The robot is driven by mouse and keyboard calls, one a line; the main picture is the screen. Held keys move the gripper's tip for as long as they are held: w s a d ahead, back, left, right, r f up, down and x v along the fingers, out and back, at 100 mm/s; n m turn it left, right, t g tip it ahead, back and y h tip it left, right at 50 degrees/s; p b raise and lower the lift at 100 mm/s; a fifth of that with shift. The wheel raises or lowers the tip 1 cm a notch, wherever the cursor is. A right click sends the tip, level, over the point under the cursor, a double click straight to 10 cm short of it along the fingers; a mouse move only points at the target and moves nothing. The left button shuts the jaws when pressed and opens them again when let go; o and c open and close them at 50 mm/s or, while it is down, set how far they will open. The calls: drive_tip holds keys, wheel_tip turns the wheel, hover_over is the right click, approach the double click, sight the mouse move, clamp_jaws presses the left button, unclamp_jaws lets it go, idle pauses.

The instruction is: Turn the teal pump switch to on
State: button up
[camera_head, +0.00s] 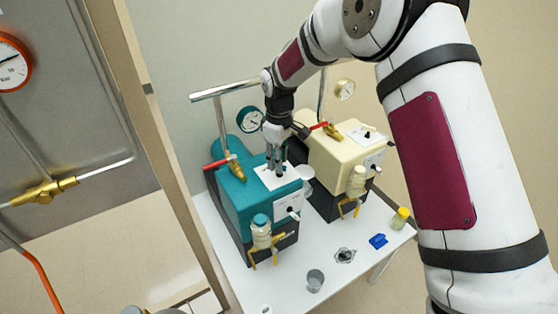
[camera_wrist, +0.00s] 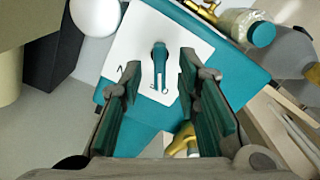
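The teal pump (camera_head: 243,198) stands on the white table, with a white plate (camera_head: 268,180) on its top. In the wrist view the teal pump switch (camera_wrist: 159,62) is a slim teal lever on that white plate (camera_wrist: 135,45). Its narrow end points down the picture toward small printed marks, too small to read; another mark lies to its left. My gripper (camera_head: 275,163) points down over the plate. In the wrist view my gripper (camera_wrist: 157,92) is open, its two fingers apart on either side of the switch's lower end, with nothing between them held. Contact with the plate cannot be told.
A cream pump (camera_head: 337,157) stands close to the right. A red-handled brass valve (camera_head: 234,168) rises behind the teal pump's left side, and a bottle (camera_head: 261,233) is at its front. A grey cup (camera_head: 315,281) and blue item (camera_head: 378,241) lie on the white table (camera_head: 290,293).

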drive_tip(key=shift+f, duration=0.5)
clamp_jaws()
drive_tip(key=shift+m, duration=0.3)
drive_tip(key=shift+m+b, duration=0.55)
drive_tip(key=shift+m, duration=0.65)
drive_tip(key=shift+m+b, duration=0.4)
drive_tip(key=shift+m, duration=1)
